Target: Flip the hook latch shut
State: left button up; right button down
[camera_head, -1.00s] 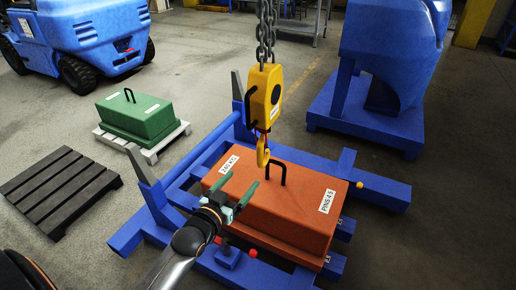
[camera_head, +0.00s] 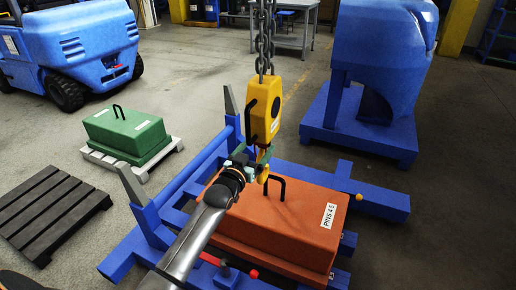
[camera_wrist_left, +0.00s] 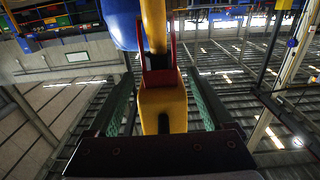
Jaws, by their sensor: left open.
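The yellow hook block (camera_head: 263,108) hangs from a chain above the orange counterweight, with its yellow hook (camera_head: 263,174) below it. My left gripper (camera_head: 250,158) is at the hook, just under the block, and partly hides it. In the left wrist view its two green fingers stand apart, one on each side of the yellow hook (camera_wrist_left: 154,28) and block (camera_wrist_left: 162,105). A red latch piece (camera_wrist_left: 160,77) shows between the fingers. I cannot tell whether the fingers touch it, nor how far the latch is closed. My right gripper is not in view.
The orange counterweight (camera_head: 285,225) with a black handle (camera_head: 276,186) sits below the hook in a blue frame (camera_head: 375,205) with upright posts. A green counterweight (camera_head: 125,131) and a dark pallet (camera_head: 48,212) are at left. A large blue machine body stands at right (camera_head: 385,50).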

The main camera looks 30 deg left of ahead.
pick_arm(q)
jog(key=shift+w, duration=0.4)
grip_shut()
dwell(0.5)
